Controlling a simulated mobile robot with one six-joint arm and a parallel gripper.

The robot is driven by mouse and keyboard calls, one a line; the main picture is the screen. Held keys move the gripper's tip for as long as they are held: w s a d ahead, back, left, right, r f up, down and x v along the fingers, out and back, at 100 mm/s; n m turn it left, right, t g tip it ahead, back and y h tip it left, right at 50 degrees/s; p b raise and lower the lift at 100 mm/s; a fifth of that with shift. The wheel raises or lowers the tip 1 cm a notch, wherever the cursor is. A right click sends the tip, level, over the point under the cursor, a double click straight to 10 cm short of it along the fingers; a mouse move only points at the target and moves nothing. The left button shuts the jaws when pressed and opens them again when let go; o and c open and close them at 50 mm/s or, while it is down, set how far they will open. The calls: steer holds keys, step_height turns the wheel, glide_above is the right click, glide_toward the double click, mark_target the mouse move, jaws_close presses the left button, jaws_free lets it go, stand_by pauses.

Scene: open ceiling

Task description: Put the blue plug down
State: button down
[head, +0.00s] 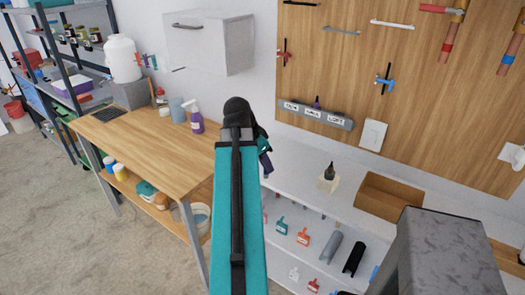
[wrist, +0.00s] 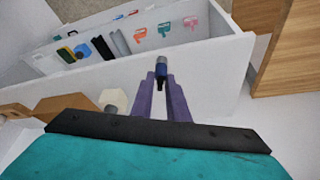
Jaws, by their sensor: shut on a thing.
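The blue plug (wrist: 162,71) is a small blue and dark cylinder with a greyish end, held between the tips of my gripper's purple fingers. My gripper (wrist: 161,82) is shut on it, and the plug appears clear of other things, over the white shelf unit (wrist: 205,75). In the head view my gripper (head: 266,166) is partly hidden behind my teal arm, at the left end of the white counter (head: 290,165). The plug cannot be made out in the head view.
On the counter stand a pale block with a dark pointed piece (head: 328,178) and an open wooden box (head: 388,198). Several tools hang below. A wooden workbench (head: 150,140) with a purple spray bottle (head: 196,120) is at left. A labelled rail (head: 315,112) is on the wall.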

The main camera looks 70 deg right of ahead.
steer(key=w+d+f+p, duration=0.1)
steer(key=w+d+p, duration=0.2)
steer(key=d, duration=0.8)
steer(key=shift+w+d+f, duration=0.15)
steer(key=shift+w+d, duration=0.15)
steer(key=shift+w, duration=0.85)
steer(key=shift+p, duration=0.3)
steer(key=shift+f+p, duration=0.85)
steer(key=shift+f, duration=0.9)
steer(key=shift+f, duration=0.1)
steer(key=c, duration=1.7)
jaws_free()
steer(key=shift+r, duration=0.2)
steer(key=shift+b+v, duration=1.6)
steer(key=shift+v, duration=4.35)
